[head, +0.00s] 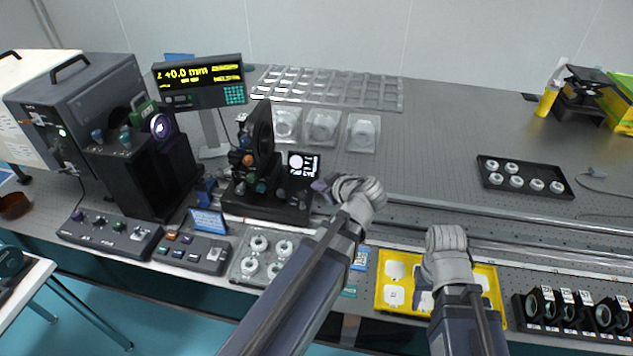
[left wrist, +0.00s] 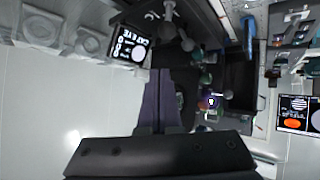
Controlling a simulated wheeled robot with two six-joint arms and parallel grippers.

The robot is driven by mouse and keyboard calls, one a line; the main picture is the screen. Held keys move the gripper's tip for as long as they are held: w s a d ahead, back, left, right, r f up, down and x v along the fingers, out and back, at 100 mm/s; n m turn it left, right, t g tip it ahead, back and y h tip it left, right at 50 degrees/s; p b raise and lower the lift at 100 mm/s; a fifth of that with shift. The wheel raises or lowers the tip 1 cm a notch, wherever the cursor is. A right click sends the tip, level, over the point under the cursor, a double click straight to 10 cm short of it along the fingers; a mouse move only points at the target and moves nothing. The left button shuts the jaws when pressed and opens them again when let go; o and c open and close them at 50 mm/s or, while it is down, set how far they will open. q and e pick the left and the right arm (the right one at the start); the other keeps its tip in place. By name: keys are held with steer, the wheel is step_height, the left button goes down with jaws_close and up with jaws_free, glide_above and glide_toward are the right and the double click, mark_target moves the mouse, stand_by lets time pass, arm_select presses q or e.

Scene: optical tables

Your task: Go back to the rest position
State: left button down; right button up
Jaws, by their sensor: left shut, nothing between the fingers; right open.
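My left gripper (head: 323,186) is right of the black optical mount (head: 262,205) and its small round-dial screen (head: 304,165), in the head view. In the left wrist view its purple fingers (left wrist: 157,100) are shut together with nothing between them. The small screen (left wrist: 131,43) shows just beyond the fingertips there. My right gripper (head: 446,262) is above the yellow tray (head: 487,283) on the bench's front side. Its fingers are mostly hidden by the wrist in the head view, and it is open.
Control boxes (head: 110,232) and a tray of white round parts (head: 240,262) line the front left. A display (head: 202,82) stands behind. Black lens holders (head: 570,312) stand at the front right. A black tray (head: 525,178) is at the right; the bench between it and the clear trays is free.

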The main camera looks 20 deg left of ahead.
stand_by(0.4)
arm_select(q)
steer(key=s+d+f+m+g+h, duration=0.3)
steer(key=s+d+f+m+h, duration=0.1)
steer(key=s+d+m, duration=0.3)
steer(key=s+d+f+m+g+h, duration=0.3)
steer(key=s+d+m, duration=0.5)
steer(key=d+m, duration=0.3)
steer(key=d+f+h, duration=0.1)
steer(key=d+f, duration=0.1)
steer(key=d, duration=0.2)
steer(key=shift+s+d+f, duration=0.25)
steer(key=shift+d+f, duration=0.1)
steer(key=shift+d, duration=0.05)
